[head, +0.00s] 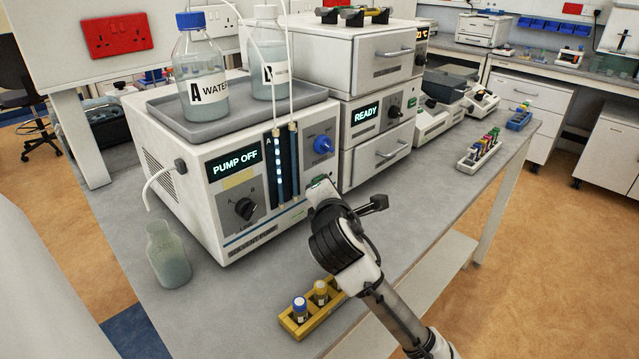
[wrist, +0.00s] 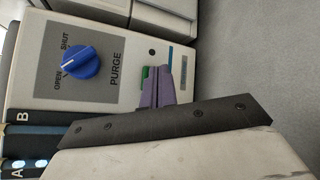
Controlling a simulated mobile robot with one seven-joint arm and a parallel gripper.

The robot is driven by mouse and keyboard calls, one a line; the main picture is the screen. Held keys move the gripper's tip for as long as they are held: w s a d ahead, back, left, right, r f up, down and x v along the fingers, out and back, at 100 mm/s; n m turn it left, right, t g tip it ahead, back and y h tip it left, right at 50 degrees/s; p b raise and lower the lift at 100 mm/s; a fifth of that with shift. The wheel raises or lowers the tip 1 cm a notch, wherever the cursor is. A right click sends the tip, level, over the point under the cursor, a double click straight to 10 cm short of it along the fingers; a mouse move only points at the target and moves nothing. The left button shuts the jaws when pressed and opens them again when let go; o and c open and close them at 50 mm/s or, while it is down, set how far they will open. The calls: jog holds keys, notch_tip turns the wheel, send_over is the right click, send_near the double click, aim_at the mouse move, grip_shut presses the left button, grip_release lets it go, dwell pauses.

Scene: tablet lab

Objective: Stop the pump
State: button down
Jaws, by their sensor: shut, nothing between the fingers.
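The pump (head: 237,213) is a white box on the bench, and its lit display (head: 235,162) reads PUMP OFF. A green button (wrist: 147,72) is at the lower right of its front panel in the wrist view, partly hidden by my fingers. My gripper (wrist: 160,86) is shut and empty, its purple fingertips right at the button; whether they touch it I cannot tell. The blue PURGE knob (wrist: 82,62) is beside it, marked OPEN and SHUT; it also shows in the head view (head: 323,145).
Two bottles, one labelled A WATER (head: 202,82), stand in a grey tray on the pump. A READY unit (head: 378,120) is to the right. A glass bottle (head: 168,257) and a yellow vial rack (head: 312,312) are on the bench close to my arm.

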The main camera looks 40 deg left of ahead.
jog(key=shift+s+d+b, duration=0.2)
jog(key=shift+d+b, duration=0.25)
jog(key=shift+d, duration=0.95)
jog(key=shift+s+d+b, duration=0.2)
jog(key=shift+d+b, duration=0.2)
jog(key=shift+d, duration=1)
